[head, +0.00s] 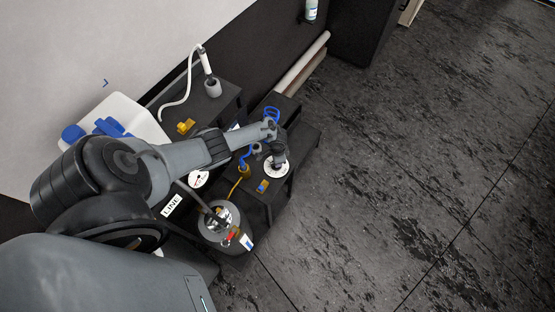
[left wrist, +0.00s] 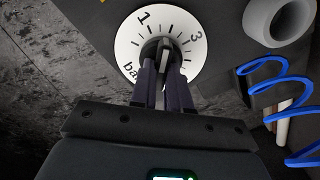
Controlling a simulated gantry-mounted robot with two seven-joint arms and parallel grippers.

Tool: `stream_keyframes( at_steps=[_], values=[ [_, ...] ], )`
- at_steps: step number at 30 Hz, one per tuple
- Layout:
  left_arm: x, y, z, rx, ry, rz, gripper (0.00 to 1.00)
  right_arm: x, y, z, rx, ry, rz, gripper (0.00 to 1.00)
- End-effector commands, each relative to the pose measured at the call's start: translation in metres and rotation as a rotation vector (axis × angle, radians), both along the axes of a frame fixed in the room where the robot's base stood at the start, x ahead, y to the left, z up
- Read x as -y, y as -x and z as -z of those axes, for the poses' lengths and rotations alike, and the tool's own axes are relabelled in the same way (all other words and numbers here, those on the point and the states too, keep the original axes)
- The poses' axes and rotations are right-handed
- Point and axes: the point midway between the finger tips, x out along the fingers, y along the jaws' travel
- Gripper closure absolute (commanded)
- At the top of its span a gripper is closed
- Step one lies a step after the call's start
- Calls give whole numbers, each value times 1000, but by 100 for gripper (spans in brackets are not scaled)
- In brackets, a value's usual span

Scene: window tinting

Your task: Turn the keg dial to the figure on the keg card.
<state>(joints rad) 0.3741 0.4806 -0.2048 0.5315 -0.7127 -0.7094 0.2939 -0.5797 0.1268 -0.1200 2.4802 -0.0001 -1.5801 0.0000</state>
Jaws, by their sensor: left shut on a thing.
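A white round dial (head: 271,173) marked 1, 3 and "bar" lies on the dark bench; its face (left wrist: 190,62) fills the top of the left wrist view. My left gripper (head: 276,153) comes down over it from above. Its two fingers (left wrist: 164,75) are shut on the dark knob (left wrist: 153,48) at the dial's centre. The fingers hide part of the knob and the lower face, so the exact setting is hard to read. The grey metal keg (head: 211,234) stands left of the dial. A small white and blue card (head: 246,242) is at the keg; its figure is too small to read.
A second white dial (head: 198,179) is partly behind my arm, near a "LINE" label (head: 172,205). Blue coiled tubing (left wrist: 262,68) and a grey ring-shaped holder (left wrist: 250,20) are close right of the dial in the wrist view. Open dark floor (head: 400,170) lies to the right.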

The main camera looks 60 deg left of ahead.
Motion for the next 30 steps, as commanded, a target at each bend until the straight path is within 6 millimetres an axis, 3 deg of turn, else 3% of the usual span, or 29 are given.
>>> stream_keyframes(
  at_steps=[12, 28, 29, 30],
  values=[
    [-1, 0, 0, 0, 0, -189, 100, -1, 0, -7, -1, -6, 3, 100],
    [-2, 0, 1, 1, -2, -214, 100, -2, 0, -7, -1, -10, 6, 100],
    [-2, 0, 1, 1, -2, -214, 83, -2, 0, -7, -1, -10, 6, 100],
    [-2, 0, 1, 1, -2, -213, 76, -2, 0, -7, -1, -10, 6, 100]
  ],
)
